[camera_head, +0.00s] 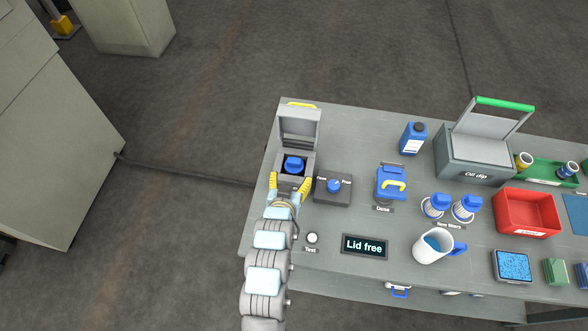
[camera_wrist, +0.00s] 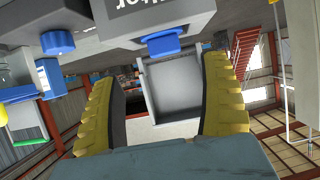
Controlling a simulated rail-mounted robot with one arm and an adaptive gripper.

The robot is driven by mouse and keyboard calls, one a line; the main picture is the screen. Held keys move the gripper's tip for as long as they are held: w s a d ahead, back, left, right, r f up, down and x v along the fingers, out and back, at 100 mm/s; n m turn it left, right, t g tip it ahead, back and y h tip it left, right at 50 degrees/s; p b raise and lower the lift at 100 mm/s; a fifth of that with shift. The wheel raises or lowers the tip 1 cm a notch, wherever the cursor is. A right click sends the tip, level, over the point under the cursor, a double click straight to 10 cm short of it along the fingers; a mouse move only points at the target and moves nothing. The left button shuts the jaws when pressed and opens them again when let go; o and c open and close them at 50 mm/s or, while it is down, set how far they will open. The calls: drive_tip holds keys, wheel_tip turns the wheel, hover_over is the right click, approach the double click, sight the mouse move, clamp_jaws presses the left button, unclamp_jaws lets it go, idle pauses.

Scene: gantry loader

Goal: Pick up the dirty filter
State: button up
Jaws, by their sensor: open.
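A blue-capped filter (camera_head: 293,165) sits in a small grey housing (camera_head: 309,166) at the left end of the bench. I take it for the dirty filter; no dirt can be made out. The housing's lid (camera_head: 299,125) with a yellow handle is raised open. My gripper (camera_head: 290,179) is at the near side of the housing, its yellow fingers spread apart, just short of the blue cap. In the wrist view my gripper (camera_wrist: 160,75) is open with nothing clearly held. A grey box-like part and some blue show beyond the fingers; I cannot tell whether the blue is the filter.
A knob block (camera_head: 334,187) stands just right of the housing. A display (camera_head: 365,246) reads "Lid free".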

sight(294, 162)
drive_tip(key=shift+x, duration=1.9)
drive_tip(key=shift+w, duration=0.15)
drive_tip(key=shift+w+a+r+b+x, duration=0.1)
drive_tip(key=shift+b+x, duration=0.1)
drive_tip(key=shift+x, duration=0.65)
drive_tip(key=shift+w+a+r+b+x, duration=0.15)
drive_tip(key=shift+b+x, duration=0.1)
drive_tip(key=shift+x, duration=0.55)
drive_tip(key=shift+s+r+b+x, duration=0.1)
drive_tip(key=shift+b+x, duration=0.1)
drive_tip(key=shift+x, duration=0.65)
drive_tip(key=c, duration=1.4)
